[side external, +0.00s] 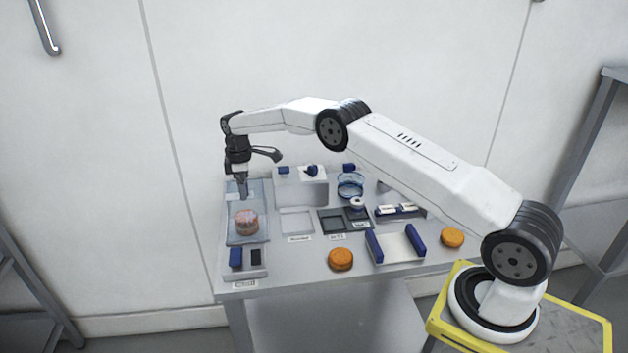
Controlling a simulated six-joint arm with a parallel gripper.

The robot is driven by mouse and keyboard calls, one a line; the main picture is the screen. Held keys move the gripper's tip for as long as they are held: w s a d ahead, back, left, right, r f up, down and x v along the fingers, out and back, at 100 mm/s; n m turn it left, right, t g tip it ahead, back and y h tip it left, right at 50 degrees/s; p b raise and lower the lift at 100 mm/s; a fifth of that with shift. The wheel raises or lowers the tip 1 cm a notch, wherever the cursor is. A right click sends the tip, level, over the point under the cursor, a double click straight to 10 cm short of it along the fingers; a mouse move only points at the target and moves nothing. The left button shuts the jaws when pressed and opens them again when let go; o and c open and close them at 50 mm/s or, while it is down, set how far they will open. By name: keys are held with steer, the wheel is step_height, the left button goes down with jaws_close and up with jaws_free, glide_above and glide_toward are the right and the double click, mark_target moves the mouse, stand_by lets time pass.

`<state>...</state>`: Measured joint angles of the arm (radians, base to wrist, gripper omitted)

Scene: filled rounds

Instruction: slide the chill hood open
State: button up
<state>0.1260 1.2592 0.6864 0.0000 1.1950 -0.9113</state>
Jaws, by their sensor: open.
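A bluish, see-through piece (262,228), which looks like the chill hood, lies at the left of the bench. A pink-topped round (246,222) shows within its outline; I cannot tell whether it is under or on it. In front is a grey base with an upright blue block (236,258) and a dark block or slot (255,257). My gripper (243,195) points down over the back part of the see-through piece, behind the pink round. It is open, with nothing seen between its fingers. Whether its tips touch anything is unclear.
A white box (301,188) with blue parts on top stands right of my gripper. Farther right are a clear blue-rimmed bowl (350,187), dark square trays (333,222) and a white cradle with blue sides (396,246). Orange rounds (341,259) (452,238) lie near the front.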

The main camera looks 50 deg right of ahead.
steer(key=shift+r, duration=2.7)
steer(key=s+a+m+t, duration=0.1)
steer(key=s+a+m, duration=0.1)
steer(key=s, duration=0.9)
steer(key=s+a+r+m, duration=0.1)
steer(key=s+a+m, duration=0.2)
steer(key=s, duration=0.9)
steer(key=s+a+r+m+t, duration=0.1)
steer(key=s+a+m, duration=0.2)
steer(key=s, duration=0.9)
steer(key=shift+s+r+m+t, duration=0.2)
steer(key=shift+r+m+t, duration=0.1)
steer(key=shift+m, duration=0.2)
